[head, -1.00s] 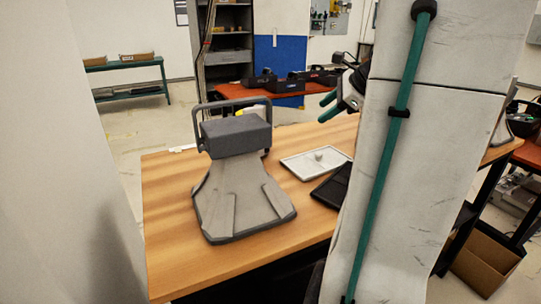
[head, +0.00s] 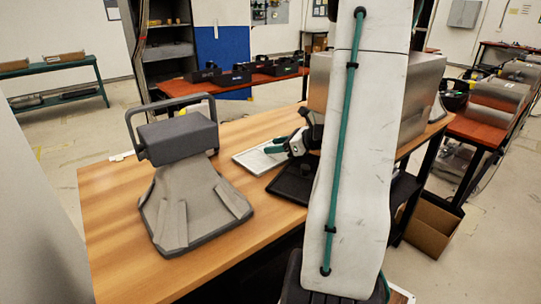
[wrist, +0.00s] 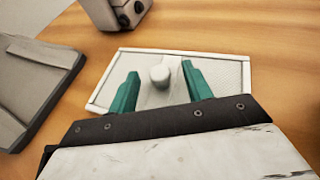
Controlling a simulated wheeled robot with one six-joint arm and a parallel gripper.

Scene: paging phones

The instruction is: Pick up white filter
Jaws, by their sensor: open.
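The white filter (wrist: 213,68) is a flat rectangular panel with a raised rim and a round knob (wrist: 160,76) near its middle. It lies on the wooden table (head: 110,200). In the head view the filter (head: 247,161) is partly hidden behind my gripper (head: 282,147). In the wrist view my gripper (wrist: 160,88) has its two green fingers apart, one on each side of the knob in the picture. The fingers are open and empty. I cannot tell how far above the panel they are.
A grey device with a handle (head: 178,140) stands on the table left of the filter. A black tray (head: 290,186) lies right beside the filter. A large grey metal box (head: 424,90) is behind my arm. The table's front left is clear.

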